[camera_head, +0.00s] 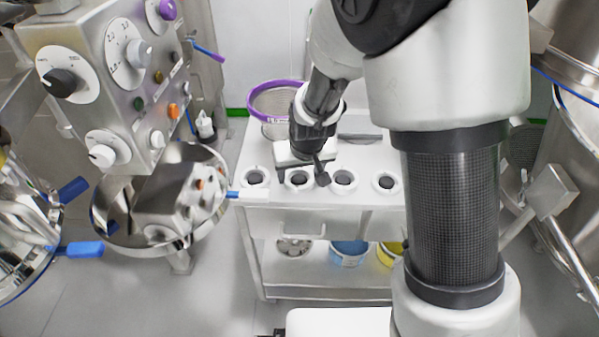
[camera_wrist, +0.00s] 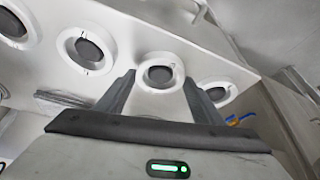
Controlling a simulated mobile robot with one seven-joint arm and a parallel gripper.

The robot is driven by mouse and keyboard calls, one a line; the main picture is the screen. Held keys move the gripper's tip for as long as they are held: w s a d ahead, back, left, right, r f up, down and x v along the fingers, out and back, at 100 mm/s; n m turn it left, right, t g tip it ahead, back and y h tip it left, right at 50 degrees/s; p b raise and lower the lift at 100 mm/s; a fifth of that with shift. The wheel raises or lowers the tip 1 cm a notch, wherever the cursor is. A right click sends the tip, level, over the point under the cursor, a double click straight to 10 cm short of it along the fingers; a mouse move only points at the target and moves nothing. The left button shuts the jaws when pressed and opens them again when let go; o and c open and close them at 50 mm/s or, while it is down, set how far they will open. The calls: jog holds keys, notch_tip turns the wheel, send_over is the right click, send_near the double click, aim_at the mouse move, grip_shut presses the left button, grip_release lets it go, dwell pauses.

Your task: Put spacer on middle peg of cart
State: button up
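A row of several white rings with dark round centres lies along the front of the white cart top (camera_head: 370,154). They look alike, so I cannot tell which one is the loose spacer or which centre is the middle peg. My gripper (camera_head: 302,177) is low over the row, at the second ring from the left (camera_head: 298,179). In the wrist view my gripper (camera_wrist: 160,82) has its fingers apart, with that ring (camera_wrist: 160,57) showing between the tips. I cannot tell whether the fingers touch it. The rightmost ring (camera_head: 386,182) is clear of my gripper.
A purple-rimmed sieve (camera_head: 268,101) stands at the cart's back left. A steel bowl (camera_head: 110,235) and a control panel (camera_head: 105,75) are close on the left. A blue tub (camera_head: 349,253) and a yellow tub (camera_head: 388,254) sit on the lower shelf.

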jog(key=o, duration=0.3)
jog(key=shift+o, duration=0.2)
jog(key=shift+r, duration=0.1)
jog(key=p+v, duration=0.4)
jog(key=v, duration=1.3)
jog(key=shift+r, duration=0.1)
